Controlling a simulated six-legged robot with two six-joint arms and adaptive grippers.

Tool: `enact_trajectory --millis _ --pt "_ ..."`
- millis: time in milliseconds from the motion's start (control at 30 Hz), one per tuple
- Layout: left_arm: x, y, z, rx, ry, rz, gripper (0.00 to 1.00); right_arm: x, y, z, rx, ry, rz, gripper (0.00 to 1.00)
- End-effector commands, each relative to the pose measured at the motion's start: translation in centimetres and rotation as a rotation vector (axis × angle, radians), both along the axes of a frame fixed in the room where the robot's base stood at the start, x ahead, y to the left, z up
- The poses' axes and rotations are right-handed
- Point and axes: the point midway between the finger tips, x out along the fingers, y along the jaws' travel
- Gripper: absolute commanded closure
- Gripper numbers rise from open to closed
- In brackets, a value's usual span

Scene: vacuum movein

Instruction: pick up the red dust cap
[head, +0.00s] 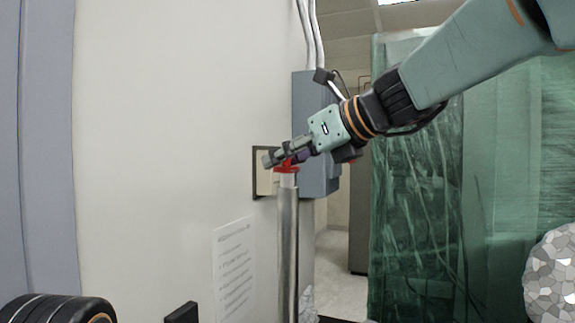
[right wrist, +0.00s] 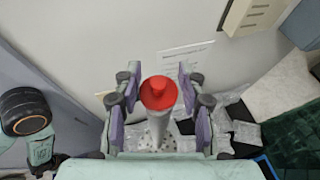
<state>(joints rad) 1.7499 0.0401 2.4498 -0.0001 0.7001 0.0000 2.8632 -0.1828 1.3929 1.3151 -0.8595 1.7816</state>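The red dust cap (head: 287,169) sits on top of an upright metallic pipe (head: 287,240) in the head view. In the right wrist view the cap (right wrist: 158,93) is near the middle, round with a raised centre. My right gripper (head: 284,159) reaches in from the right at the cap's height and partly hides its top. In the right wrist view its purple-padded fingers stand apart on both sides of the cap, with a gap at each side.
A pale wall with a printed sheet (head: 234,268) stands behind the pipe. A grey-blue box (head: 316,130) is mounted just behind my right gripper. Green translucent sheeting (head: 430,180) hangs at the right. Crumpled clear plastic (right wrist: 225,97) lies on the floor near the pipe.

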Motion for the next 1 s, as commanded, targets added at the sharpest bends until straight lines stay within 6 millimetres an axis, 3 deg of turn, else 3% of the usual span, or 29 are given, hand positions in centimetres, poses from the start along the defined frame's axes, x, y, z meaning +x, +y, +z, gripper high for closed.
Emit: enact_trajectory --millis 400,767,867,1000 --pt "0.0 0.0 0.0 0.0 0.0 0.0 0.59 0.0 0.0 -0.1 -0.001 0.002 0.001 0.97" --pt "0.0 0.0 0.0 0.0 0.0 0.0 0.59 0.0 0.0 -0.1 -0.004 0.005 0.001 1.0" --pt "0.0 0.0 0.3 0.0 0.0 0.0 0.59 0.0 0.0 0.8 -0.003 0.003 0.002 1.0" --pt "0.0 0.0 1.0 0.0 0.0 0.0 0.59 0.0 0.0 3.6 -0.001 -0.002 0.003 1.0"
